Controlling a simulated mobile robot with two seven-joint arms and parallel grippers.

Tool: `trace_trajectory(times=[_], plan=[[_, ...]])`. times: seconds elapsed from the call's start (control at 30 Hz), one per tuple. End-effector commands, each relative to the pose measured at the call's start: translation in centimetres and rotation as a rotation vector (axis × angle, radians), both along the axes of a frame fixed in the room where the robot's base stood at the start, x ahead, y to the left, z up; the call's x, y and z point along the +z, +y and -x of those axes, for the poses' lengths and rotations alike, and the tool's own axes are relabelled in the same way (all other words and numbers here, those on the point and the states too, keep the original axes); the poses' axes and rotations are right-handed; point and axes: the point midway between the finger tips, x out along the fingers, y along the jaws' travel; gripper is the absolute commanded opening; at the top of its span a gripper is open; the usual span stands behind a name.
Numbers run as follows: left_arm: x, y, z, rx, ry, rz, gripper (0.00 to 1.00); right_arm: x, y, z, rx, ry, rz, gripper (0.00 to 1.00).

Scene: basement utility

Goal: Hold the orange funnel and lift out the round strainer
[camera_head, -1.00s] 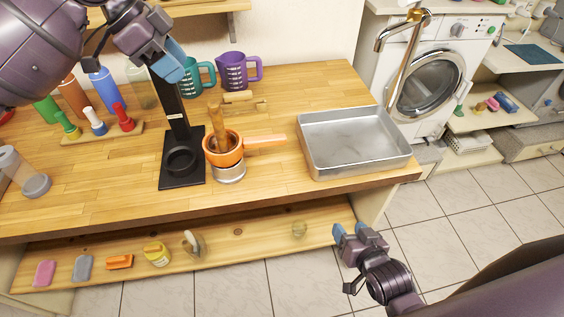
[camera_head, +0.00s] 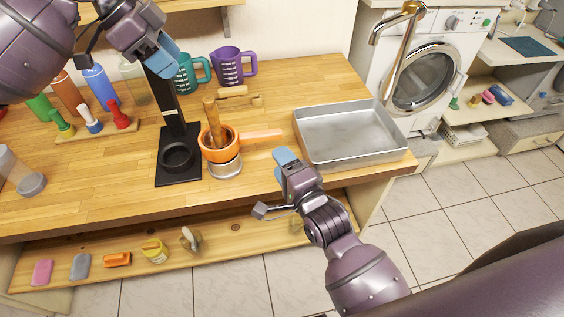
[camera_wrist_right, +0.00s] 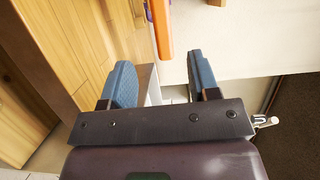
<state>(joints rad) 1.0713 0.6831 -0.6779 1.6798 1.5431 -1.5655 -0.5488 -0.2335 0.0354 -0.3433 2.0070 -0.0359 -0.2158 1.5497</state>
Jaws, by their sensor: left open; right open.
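The orange funnel (camera_head: 218,150) sits on a silver metal cup (camera_head: 226,170) at the middle of the worktop, its handle (camera_head: 262,135) pointing right. An upright wooden handle (camera_head: 213,117) stands in the funnel; what it belongs to is hidden inside, so I cannot tell whether it is the round strainer. My right gripper (camera_head: 283,163) is open and empty, near the handle's end, on its front right side. In the right wrist view the orange handle (camera_wrist_right: 162,30) shows ahead, between the spread fingers (camera_wrist_right: 162,82). My left gripper (camera_head: 160,58) is open, above the black stand at the back.
A black stand (camera_head: 179,180) is left of the funnel. A metal tray (camera_head: 355,160) is just right of my right gripper. A wooden-handled tool (camera_head: 235,91) lies behind, near teal (camera_head: 190,75) and purple (camera_head: 228,68) jugs.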

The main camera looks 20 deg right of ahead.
Motion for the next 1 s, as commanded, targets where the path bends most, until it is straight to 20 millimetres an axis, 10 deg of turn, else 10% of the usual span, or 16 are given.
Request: trace_trajectory(times=[1.0], plan=[[0.0, 0.0, 0.0, 0.0, 0.0, 0.0, 0.43, 0.3, 3.1, -10.4, 0.004, -0.001, -0.023, 0.55]])
